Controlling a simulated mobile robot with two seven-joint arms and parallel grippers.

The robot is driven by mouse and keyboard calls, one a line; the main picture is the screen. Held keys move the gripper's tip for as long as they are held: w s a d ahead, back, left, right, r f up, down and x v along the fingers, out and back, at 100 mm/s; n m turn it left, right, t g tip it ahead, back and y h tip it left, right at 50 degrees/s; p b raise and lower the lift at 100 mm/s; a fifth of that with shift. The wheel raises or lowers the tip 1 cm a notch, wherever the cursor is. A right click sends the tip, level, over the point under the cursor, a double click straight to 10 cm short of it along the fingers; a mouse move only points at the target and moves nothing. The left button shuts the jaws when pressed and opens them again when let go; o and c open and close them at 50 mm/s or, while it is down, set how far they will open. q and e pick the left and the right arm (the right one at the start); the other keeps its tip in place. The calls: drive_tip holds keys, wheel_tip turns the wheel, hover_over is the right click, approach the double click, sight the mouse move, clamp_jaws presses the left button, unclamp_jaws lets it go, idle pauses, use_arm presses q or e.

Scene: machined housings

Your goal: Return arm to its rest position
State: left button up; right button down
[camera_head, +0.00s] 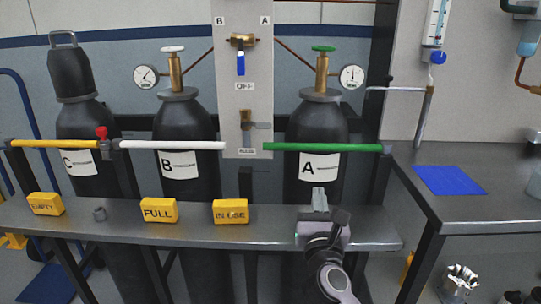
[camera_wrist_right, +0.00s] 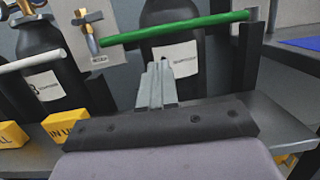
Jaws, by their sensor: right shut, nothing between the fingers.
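My right gripper (camera_head: 319,198) is in front of the cylinder marked A (camera_head: 318,130), over the right part of the narrow grey bench. Its fingers are together with nothing between them. In the right wrist view the shut fingers (camera_wrist_right: 156,85) point toward cylinder A's white label (camera_wrist_right: 174,62), below the green bar (camera_wrist_right: 180,28). Whether they touch anything cannot be told, but no object is held. My left gripper is not in view.
Yellow blocks marked EMPTY (camera_head: 46,204), FULL (camera_head: 159,210) and IN USE (camera_head: 230,211) stand on the bench (camera_head: 120,226). Cylinders B (camera_head: 186,125) and C (camera_head: 85,125) stand behind bars. A blue mat (camera_head: 449,180) lies on the right-hand table (camera_head: 500,205).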

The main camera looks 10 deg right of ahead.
drive_tip(key=s+f+m+g+y+p, duration=0.45)
drive_tip(key=s+f+m+p, duration=0.25)
drive_tip(key=s+f+m, duration=0.55)
use_arm(q)
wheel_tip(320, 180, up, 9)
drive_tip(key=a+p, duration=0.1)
drive_tip(key=p, duration=0.3)
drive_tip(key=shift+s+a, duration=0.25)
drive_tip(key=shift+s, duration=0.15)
use_arm(e)
drive_tip(key=s+f+m+g+y, duration=0.1)
drive_tip(key=s+f+m+g, duration=0.1)
drive_tip(key=s+m, duration=0.5)
drive_tip(key=s+f+m+g+y, duration=0.2)
drive_tip(key=s+m, duration=0.5)
drive_tip(key=m, duration=0.4)
drive_tip(key=shift+s+a+f+g, duration=0.2)
drive_tip(key=shift+s+f+g, duration=0.15)
drive_tip(key=shift+f, duration=0.4)
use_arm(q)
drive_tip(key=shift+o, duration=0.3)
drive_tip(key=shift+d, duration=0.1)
use_arm(e)
drive_tip(key=shift+w, duration=0.1)
